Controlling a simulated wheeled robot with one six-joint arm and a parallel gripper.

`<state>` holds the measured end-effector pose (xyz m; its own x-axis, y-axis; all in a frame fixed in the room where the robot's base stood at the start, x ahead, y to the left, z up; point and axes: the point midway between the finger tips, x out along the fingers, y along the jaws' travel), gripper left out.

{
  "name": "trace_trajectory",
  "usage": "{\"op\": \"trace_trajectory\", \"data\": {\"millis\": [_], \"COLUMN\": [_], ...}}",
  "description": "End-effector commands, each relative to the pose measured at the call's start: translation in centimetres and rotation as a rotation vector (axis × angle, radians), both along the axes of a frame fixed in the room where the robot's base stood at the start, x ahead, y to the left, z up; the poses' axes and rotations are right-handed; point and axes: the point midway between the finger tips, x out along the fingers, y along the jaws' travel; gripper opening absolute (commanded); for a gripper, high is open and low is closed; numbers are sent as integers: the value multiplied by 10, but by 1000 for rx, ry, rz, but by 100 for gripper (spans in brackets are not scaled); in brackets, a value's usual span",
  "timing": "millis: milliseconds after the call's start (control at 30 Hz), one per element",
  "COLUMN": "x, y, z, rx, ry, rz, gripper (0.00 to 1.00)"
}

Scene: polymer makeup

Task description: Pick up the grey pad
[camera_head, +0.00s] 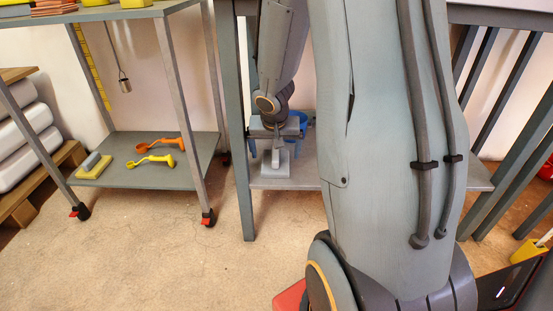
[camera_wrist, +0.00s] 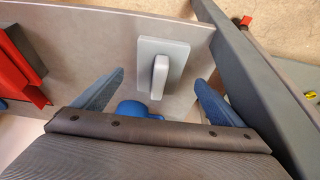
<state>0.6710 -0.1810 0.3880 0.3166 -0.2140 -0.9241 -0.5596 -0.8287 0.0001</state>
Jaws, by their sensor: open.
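The grey pad (camera_wrist: 176,52) is a light grey rectangular plate with an upright grip on top. It lies flat on a grey shelf (camera_wrist: 110,32) in the wrist view, and it also shows low in the head view (camera_head: 271,168). My gripper (camera_wrist: 160,78) is open, its two blue fingers spread on either side of the pad's near end. In the head view my gripper (camera_head: 275,138) hangs just above the pad. I cannot tell whether the fingers touch it. Part of the pad is hidden behind my gripper in the head view.
A blue object (camera_wrist: 138,108) is close to the pad, partly hidden by my gripper. A red object (camera_wrist: 15,85) stands at the left. A table leg (camera_head: 241,150) rises near the pad. The left trolley shelf (camera_head: 130,178) holds orange and yellow tools and a yellow block.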

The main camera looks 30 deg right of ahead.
Motion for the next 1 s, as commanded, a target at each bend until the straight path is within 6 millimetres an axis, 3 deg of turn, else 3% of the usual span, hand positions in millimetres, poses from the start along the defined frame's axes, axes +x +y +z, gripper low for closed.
{"op": "trace_trajectory", "data": {"millis": [333,667,967,1000], "x": [14,28,30,30], "y": [-10,-19,-20,-20], "z": [1,-44,-46,-46], "rx": [0,0,-1,-1], "ry": [0,0,-1,-1], "rz": [-1,0,0,0], "gripper": [92,92,92,85]}}
